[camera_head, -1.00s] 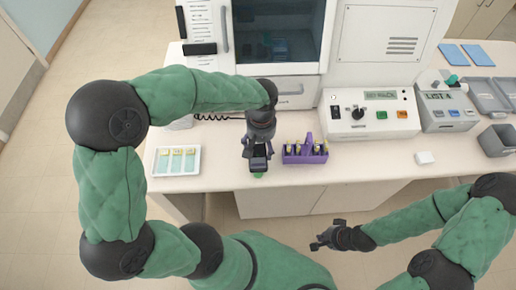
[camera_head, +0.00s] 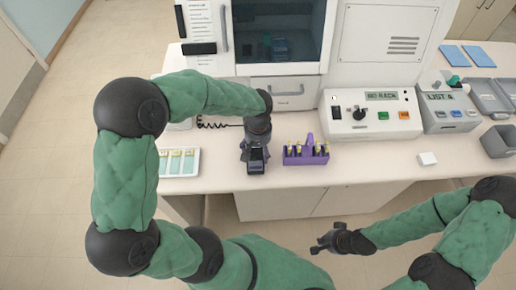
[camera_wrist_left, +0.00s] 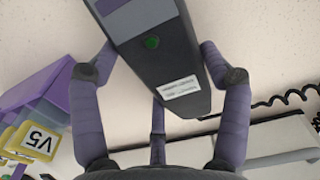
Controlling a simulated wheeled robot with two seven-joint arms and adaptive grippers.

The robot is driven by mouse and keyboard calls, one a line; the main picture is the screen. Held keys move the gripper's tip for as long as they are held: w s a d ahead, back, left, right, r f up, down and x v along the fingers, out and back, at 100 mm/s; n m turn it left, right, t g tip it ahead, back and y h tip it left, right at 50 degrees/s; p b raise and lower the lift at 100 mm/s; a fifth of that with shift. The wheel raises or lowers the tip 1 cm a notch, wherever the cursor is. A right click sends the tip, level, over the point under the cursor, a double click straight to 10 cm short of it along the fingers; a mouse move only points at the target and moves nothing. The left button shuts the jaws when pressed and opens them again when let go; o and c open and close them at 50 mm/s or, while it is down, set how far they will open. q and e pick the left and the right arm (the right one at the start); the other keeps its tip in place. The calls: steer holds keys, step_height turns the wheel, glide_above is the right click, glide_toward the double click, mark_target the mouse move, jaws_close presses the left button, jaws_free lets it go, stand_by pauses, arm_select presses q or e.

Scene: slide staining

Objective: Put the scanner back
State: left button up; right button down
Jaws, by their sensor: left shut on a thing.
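The scanner is a dark grey handheld device with a green button and a white label; it fills the upper middle of the left wrist view (camera_wrist_left: 160,55). In the head view the scanner (camera_head: 256,165) is a small dark shape near the bench's front edge. My left gripper (camera_head: 256,148) is shut on the scanner, with fingers on both sides of its body. A black coiled cord (camera_head: 218,124) runs on the bench to the left. A pale box (camera_head: 180,125) beside the cord is mostly hidden by my left arm. My right gripper (camera_head: 325,243) is open and empty in front of the bench.
A purple rack (camera_head: 305,158) with several yellow-capped items stands just right of the scanner. A white tray of slides (camera_head: 178,162) lies to the left. A small white block (camera_head: 427,159) lies on the bench.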

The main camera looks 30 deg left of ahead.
arm_select(q)
steer(key=o, duration=1.3)
steer(key=shift+f, duration=0.1)
steer(key=shift+r, duration=0.5)
step_height(320, 180, up, 11)
steer(key=shift+r+p, duration=0.15)
steer(key=shift+p, duration=1.1)
